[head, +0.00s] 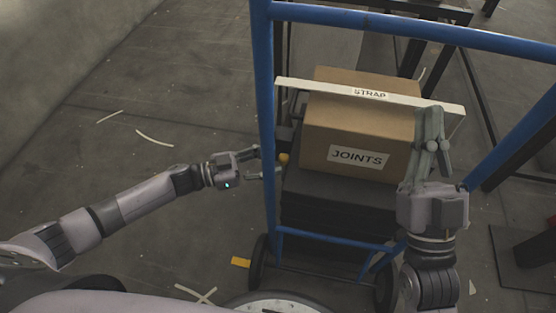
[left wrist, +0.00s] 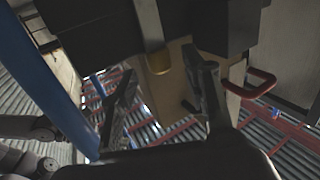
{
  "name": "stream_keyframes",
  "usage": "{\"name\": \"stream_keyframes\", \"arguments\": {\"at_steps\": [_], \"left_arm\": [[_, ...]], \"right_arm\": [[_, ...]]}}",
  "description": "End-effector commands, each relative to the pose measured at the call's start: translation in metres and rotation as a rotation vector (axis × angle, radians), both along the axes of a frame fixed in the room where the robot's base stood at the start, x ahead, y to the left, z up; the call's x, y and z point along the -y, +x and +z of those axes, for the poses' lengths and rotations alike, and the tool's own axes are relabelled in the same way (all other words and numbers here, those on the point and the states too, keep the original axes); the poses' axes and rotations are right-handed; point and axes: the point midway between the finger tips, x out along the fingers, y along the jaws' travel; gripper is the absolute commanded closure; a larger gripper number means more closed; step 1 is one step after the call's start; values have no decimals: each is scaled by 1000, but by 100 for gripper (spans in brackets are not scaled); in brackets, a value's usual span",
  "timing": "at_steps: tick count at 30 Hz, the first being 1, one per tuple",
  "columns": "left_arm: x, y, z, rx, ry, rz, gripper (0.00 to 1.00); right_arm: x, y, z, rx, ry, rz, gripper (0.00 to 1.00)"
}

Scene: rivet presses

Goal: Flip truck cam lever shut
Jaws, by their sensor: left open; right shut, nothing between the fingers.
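The cam lever shows in the head view as a small yellow knob (head: 284,158) at the left side of the blue hand truck (head: 266,90). In the left wrist view it is a grey metal strip with a yellow tip (left wrist: 161,62). My left gripper (head: 268,161) is open beside the truck's left post, its fingertips close to the knob. In the left wrist view, the yellow tip appears between the two fingers (left wrist: 163,64); I cannot tell whether they touch it. My right gripper (head: 431,112) is shut and empty, raised in front of the strap bar's right part.
A cardboard box (head: 315,135) marked JOINTS stands on dark cases (head: 330,200) on the truck. A white bar (head: 300,86) marked STRAP crosses the box. A red handle (left wrist: 262,84) shows in the left wrist view. The floor left of the truck is mostly clear.

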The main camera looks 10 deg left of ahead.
Motion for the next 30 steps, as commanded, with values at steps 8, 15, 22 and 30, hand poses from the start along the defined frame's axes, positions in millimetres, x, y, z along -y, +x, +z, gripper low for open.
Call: {"name": "stream_keyframes", "arguments": {"at_steps": [8,15,22,30], "left_arm": [[22,12,0,0,0,0,57],[23,12,0,0,1,0,57],[23,12,0,0,1,0,70],[23,12,0,0,1,0,88]], "right_arm": [[2,-16,15,115,34,6,100],[2,-17,16,124,37,7,100],[2,-17,16,123,36,7,100],[2,-17,16,123,37,6,100]]}}
